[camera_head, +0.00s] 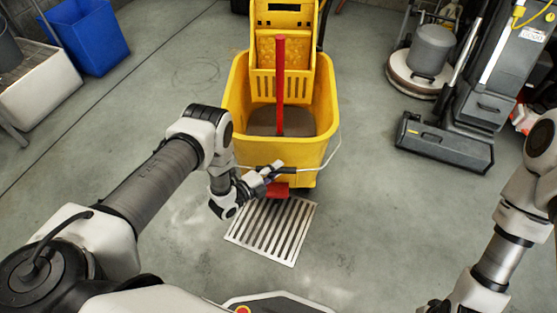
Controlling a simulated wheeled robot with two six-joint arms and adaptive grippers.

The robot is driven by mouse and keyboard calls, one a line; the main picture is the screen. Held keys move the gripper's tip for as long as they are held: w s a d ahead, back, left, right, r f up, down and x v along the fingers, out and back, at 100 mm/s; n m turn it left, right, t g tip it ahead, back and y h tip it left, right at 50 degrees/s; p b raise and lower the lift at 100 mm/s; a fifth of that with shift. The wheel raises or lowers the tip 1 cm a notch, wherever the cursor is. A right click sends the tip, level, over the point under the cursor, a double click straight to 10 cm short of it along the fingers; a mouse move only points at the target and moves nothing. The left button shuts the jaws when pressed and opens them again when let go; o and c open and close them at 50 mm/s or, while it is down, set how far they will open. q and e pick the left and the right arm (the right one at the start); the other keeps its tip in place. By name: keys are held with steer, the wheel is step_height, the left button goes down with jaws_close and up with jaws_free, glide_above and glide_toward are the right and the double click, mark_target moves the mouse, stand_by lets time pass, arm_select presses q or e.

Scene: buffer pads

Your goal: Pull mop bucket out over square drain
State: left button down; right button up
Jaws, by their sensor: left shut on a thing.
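The yellow mop bucket (302,160) stands upright on the floor in the upper middle of the head view. A yellow wringer and an upright red bar are at its back, and grey-brown liquid is inside. A thin wire handle runs across its front. My left gripper (273,172) is at the bucket's front, shut on the handle; its fingers are small in view. The square drain (274,228) is a slotted light metal grate just in front of the bucket. The gripper and a red part cover some of its far edge. My right gripper is outside the view; only that arm shows.
A blue bin (92,38) and a white utility sink (38,88) stand at the upper left. A grey floor machine (450,140) and a round floor polisher (424,58) stand at the upper right. The concrete floor around the drain is clear.

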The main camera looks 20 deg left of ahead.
arm_select(q)
steer(key=shift+s+p, duration=0.3)
steer(key=shift+s, duration=0.95)
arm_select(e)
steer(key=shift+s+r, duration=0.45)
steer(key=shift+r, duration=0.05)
arm_select(q)
steer(key=shift+f, duration=0.1)
steer(key=c, duration=1)
jaws_free()
steer(key=shift+o, duration=0.2)
steer(key=v, duration=1.2)
